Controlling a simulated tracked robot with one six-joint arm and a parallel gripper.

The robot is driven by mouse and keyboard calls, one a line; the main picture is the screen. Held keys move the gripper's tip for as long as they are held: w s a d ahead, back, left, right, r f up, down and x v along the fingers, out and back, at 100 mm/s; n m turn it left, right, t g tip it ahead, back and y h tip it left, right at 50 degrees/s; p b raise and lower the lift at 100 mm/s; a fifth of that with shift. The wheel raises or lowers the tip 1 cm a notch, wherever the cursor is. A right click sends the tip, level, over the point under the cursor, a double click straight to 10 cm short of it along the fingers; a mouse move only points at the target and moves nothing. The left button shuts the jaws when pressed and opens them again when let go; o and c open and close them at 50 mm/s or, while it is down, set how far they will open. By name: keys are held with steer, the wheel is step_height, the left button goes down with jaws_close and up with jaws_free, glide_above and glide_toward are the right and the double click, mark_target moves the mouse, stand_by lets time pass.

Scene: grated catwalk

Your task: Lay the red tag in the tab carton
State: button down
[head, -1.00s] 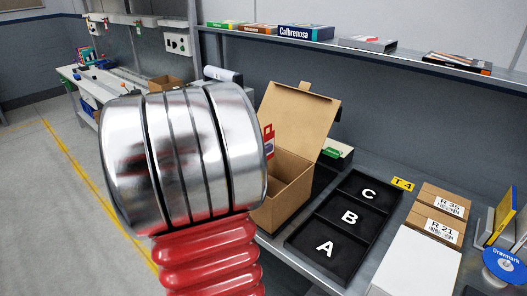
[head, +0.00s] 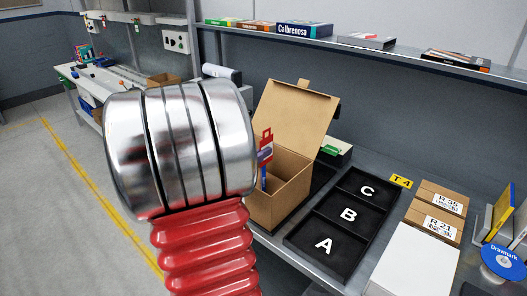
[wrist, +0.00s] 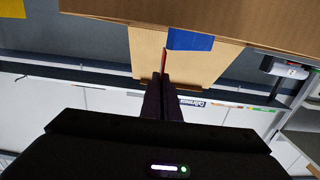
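The tab carton (head: 282,200) is an open brown box on the bench, its lid (head: 300,115) raised with a small tab on top. The red tag (head: 266,150), with a pale printed panel, shows upright beside my arm's silver joint, in front of the lid and at the carton's opening. My gripper (wrist: 163,82) is in the wrist view, its dark fingers close together on the thin red tag (wrist: 163,62), seen nearly edge-on. In the head view my arm hides the gripper. A blue patch shows at the carton (wrist: 190,40); whether the tag is below the rim is unclear.
A black tray (head: 322,244) with sections A, B and C lies right of the carton. Two small boxes (head: 437,210), a white box (head: 420,262) and a blue disc (head: 503,262) are further right. A shelf (head: 380,50) with boxes runs behind.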

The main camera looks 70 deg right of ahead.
steer(key=c, duration=2)
jaws_free()
steer(key=shift+c, duration=0.2)
steer(key=shift+r, duration=0.15)
steer(key=shift+r, duration=0.6)
steer(key=v, duration=1.2)
steer(key=shift+f, duration=0.2)
steer(key=shift+w, duration=0.1)
